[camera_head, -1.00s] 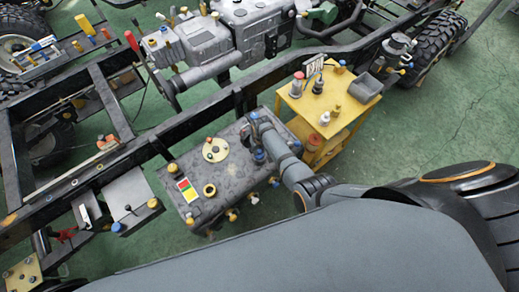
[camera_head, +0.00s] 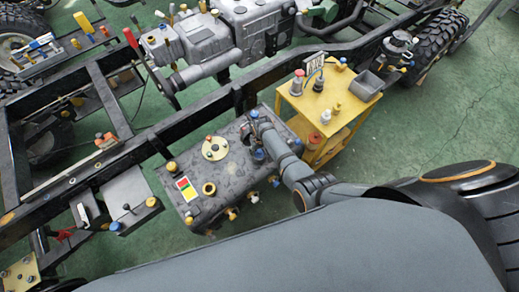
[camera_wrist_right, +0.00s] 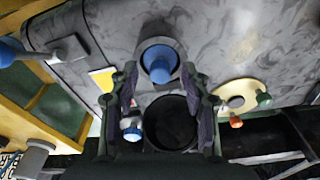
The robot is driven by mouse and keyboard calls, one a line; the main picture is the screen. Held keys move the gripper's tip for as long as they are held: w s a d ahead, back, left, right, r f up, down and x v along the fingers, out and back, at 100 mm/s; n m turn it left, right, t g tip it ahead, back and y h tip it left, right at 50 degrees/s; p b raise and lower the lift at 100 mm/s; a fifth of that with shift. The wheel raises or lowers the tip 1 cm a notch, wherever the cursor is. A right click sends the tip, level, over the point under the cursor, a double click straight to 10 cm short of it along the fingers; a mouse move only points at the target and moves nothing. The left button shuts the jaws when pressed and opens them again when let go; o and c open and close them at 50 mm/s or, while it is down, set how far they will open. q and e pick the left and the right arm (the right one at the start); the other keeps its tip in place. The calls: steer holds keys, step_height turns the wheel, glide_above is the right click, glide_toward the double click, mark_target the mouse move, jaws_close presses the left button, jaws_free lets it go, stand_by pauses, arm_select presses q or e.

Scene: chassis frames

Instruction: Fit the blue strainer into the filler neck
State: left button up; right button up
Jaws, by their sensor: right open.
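The blue strainer (camera_wrist_right: 160,62) shows in the right wrist view as a blue rounded piece inside a round grey collar on the grey tank (camera_wrist_right: 225,22). I take the collar for the filler neck (camera_wrist_right: 146,44), and how deep the strainer sits is hard to tell. In the head view the tank (camera_head: 232,168) lies beside the chassis rail, with a blue spot (camera_head: 258,155) near my right gripper (camera_head: 250,130). In the right wrist view my right gripper (camera_wrist_right: 160,75) is open, its fingers on either side of the blue piece; contact is unclear. My left gripper is out of view.
A yellow cart (camera_head: 303,103) with bottles and a grey bin (camera_head: 366,84) stands right of the tank. The black chassis rail (camera_head: 190,125) runs behind. Green floor is free at right.

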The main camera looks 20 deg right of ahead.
step_height(320, 180, up, 12)
steer(key=s, duration=0.1)
steer(key=shift+s, duration=0.25)
steer(key=shift+d+f, duration=0.1)
stand_by(0.7)
glide_toward(261, 157)
steer(key=s+d+f, duration=0.2)
steer(key=s+f, duration=0.2)
steer(key=f, duration=0.1)
steer(key=s+d+f+b, duration=0.1)
steer(key=s+d+f, duration=0.2)
steer(key=s+f, duration=0.8)
steer(key=s+d+f, duration=0.2)
steer(key=s+f, duration=0.1)
steer(key=s, duration=0.4)
steer(key=s+d+f, duration=0.3)
steer(key=s+f, duration=0.1)
steer(key=s, duration=0.4)
steer(key=s+d+f, duration=0.3)
steer(key=s, duration=0.4)
steer(key=shift+s+f+m+h+b, duration=0.25)
steer(key=shift+f+m+h+b, duration=0.05)
steer(key=shift+f+h, duration=0.1)
